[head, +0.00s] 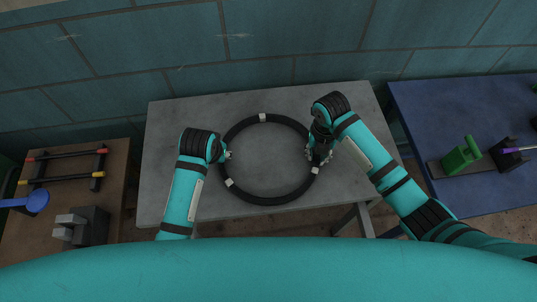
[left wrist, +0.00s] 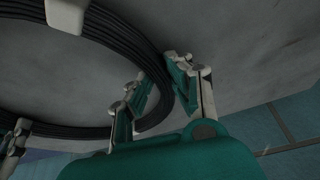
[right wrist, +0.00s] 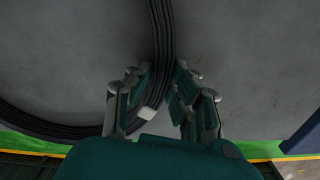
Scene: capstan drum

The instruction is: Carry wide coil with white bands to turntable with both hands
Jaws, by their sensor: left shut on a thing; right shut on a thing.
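The wide black coil with white bands (head: 266,201) is a large ring over the grey table in the head view. White bands show at its top, lower left and lower right. My left gripper (head: 226,155) is shut on the coil's left side; the left wrist view shows its fingers (left wrist: 158,95) on both sides of the black strands (left wrist: 120,30). My right gripper (head: 318,155) is shut on the coil's right side; the right wrist view shows its fingers (right wrist: 163,90) around the strands (right wrist: 160,30), near a white band. I cannot tell whether the coil touches the table. No turntable is clearly recognisable.
The grey table (head: 180,115) is otherwise bare. A blue table (head: 430,110) at the right bears a green object (head: 461,156) on a base. A brown table (head: 115,180) at the left holds a rack (head: 65,167) and grey blocks (head: 88,226). A tiled wall stands behind.

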